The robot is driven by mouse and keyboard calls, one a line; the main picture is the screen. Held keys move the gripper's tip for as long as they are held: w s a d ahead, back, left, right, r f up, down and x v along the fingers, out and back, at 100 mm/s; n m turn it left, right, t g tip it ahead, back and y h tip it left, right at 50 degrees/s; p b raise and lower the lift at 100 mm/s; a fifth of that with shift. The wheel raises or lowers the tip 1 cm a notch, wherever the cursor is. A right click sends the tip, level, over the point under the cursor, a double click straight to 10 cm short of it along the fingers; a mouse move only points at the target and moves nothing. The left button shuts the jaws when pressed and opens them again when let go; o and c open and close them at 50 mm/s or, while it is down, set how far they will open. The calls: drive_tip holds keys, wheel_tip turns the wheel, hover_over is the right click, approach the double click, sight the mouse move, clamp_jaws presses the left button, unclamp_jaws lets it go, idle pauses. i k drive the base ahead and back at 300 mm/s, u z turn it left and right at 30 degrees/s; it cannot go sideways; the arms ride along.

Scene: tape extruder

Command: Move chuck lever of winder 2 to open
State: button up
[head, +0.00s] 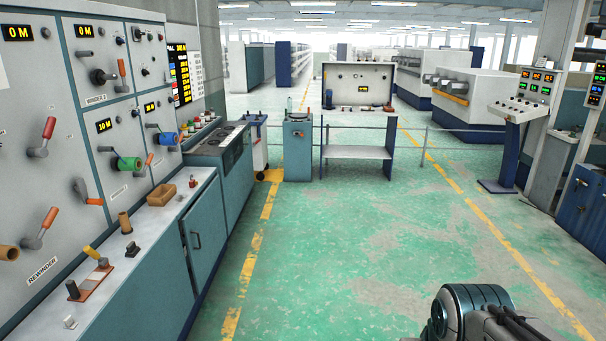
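The winder panels stand on the left side of the head view. A small label (96,98) on an upper panel seems to read WINDER 2, but the digit is hard to make out. Above it a dark spindle (100,76) sticks out, with an orange-handled lever (122,67) at its end; the handle points roughly upward. Whether its chuck is open or closed cannot be told. Only a dark, rounded part of my arm shows at the bottom right. My gripper's fingers are not in view.
A long counter (150,222) below the panels holds a wooden box (161,194), a brown core and small tools. Other spindles carry a green spool (128,163) and a blue spool (168,139). A bench (357,152) stands ahead. The green floor (340,250) is clear.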

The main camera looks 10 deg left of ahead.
sight(179, 142)
drive_tip(key=u, duration=0.15)
drive_tip(key=i, duration=1.5)
drive_tip(key=u, duration=0.6)
drive_tip(key=i, duration=1.65)
drive_tip(key=u, duration=0.6)
drive_tip(key=i, duration=0.9)
drive_tip(key=u, duration=0.2)
drive_tip(key=k, duration=0.55)
drive_tip(key=z, duration=0.85)
drive_tip(key=i, duration=1.1)
drive_tip(key=u, duration=0.7)
drive_tip(key=i, duration=0.4)
drive_tip(key=u, duration=0.45)
